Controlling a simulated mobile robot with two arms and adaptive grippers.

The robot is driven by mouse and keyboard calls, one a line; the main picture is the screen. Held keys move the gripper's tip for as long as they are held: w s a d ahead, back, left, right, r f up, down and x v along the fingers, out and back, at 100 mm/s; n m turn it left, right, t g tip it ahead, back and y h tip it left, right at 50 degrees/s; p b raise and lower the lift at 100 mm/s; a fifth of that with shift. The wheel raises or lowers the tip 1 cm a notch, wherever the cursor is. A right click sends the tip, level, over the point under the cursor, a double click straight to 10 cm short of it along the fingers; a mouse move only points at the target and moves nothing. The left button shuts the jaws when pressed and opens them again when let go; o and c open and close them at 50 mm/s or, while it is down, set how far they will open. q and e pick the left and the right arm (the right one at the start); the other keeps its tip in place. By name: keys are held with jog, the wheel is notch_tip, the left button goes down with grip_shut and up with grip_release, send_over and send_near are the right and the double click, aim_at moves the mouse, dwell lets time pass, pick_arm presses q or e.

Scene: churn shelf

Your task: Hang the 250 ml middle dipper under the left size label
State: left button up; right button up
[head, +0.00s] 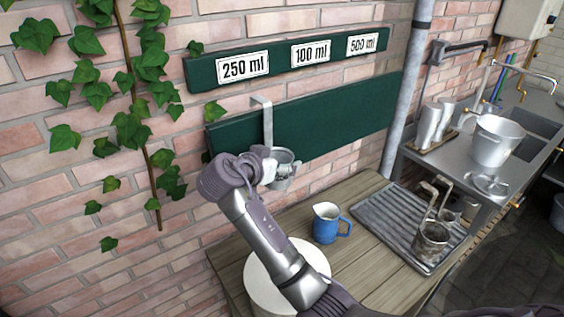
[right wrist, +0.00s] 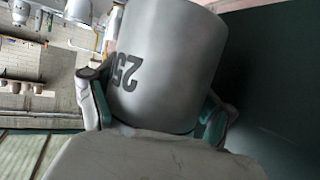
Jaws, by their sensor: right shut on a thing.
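A metal dipper (head: 283,170) with a tall flat handle is at the green lower board (head: 335,118), below the left label, "250 ml" (head: 242,66). The handle's hooked top is at the board's upper edge; I cannot tell whether it rests there. My right gripper (head: 270,172) is shut on the dipper's cup. In the right wrist view the cup (right wrist: 165,65) fills the middle, marked "250" upside down, between the two fingers (right wrist: 155,115). Two more dippers (head: 431,238) stand on the grey ribbed tray. My left gripper is not in view.
The upper board also bears the labels "100 ml" (head: 310,52) and "500 ml" (head: 362,44). A blue jug (head: 328,224) and a white round vessel (head: 258,272) stand on the wooden table (head: 375,268), beside the ribbed tray (head: 376,212). A grey pipe (head: 408,80) rises at the board's right.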

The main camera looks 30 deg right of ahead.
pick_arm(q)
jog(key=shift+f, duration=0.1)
pick_arm(e)
jog(key=shift+w+r, duration=0.3)
jog(key=shift+r, duration=0.05)
